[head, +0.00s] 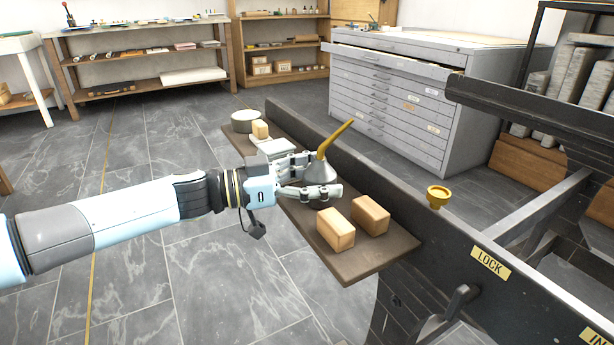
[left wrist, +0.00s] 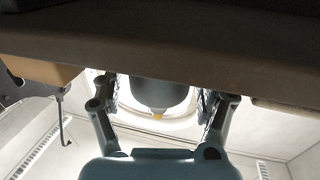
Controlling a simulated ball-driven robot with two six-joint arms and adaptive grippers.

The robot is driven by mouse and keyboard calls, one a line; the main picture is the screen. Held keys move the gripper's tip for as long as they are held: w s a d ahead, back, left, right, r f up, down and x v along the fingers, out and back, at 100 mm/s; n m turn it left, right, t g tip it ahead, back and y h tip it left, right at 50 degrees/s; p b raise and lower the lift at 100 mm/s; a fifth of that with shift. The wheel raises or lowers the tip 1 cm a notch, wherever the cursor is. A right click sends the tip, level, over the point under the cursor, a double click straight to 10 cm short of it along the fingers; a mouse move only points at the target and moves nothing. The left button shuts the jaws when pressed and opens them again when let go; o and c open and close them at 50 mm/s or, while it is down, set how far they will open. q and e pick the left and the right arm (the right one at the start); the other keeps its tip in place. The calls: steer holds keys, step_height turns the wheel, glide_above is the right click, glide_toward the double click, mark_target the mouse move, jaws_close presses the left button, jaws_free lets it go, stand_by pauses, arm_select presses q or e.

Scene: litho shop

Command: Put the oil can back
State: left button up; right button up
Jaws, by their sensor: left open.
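The oil can (head: 321,172) has a grey cone body and a long brass spout that points up and to the right. It is on or just above the dark shelf board (head: 378,256) on the side of the press. My left gripper (head: 318,178) is open, with one finger on each side of the can body. In the left wrist view the can (left wrist: 160,93) shows as a dark rounded shape between the two fingers (left wrist: 160,100). Whether the fingers touch it I cannot tell. My right gripper is not in view.
Two wooden blocks (head: 336,230) (head: 370,215) lie on the board's near end. A round tin (head: 244,121), a small block (head: 260,129) and a pale pad (head: 276,146) are at its far end. Open floor lies left.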

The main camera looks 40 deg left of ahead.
arm_select(q)
steer(key=shift+p+v, duration=0.3)
steer(key=shift+v, duration=0.65)
steer(key=p+v, duration=0.4)
steer(key=v, duration=0.6)
steer(key=shift+p, duration=0.4)
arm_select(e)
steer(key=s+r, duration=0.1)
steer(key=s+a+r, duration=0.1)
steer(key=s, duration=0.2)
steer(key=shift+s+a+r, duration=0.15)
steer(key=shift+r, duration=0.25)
arm_select(q)
steer(key=shift+r, duration=0.1)
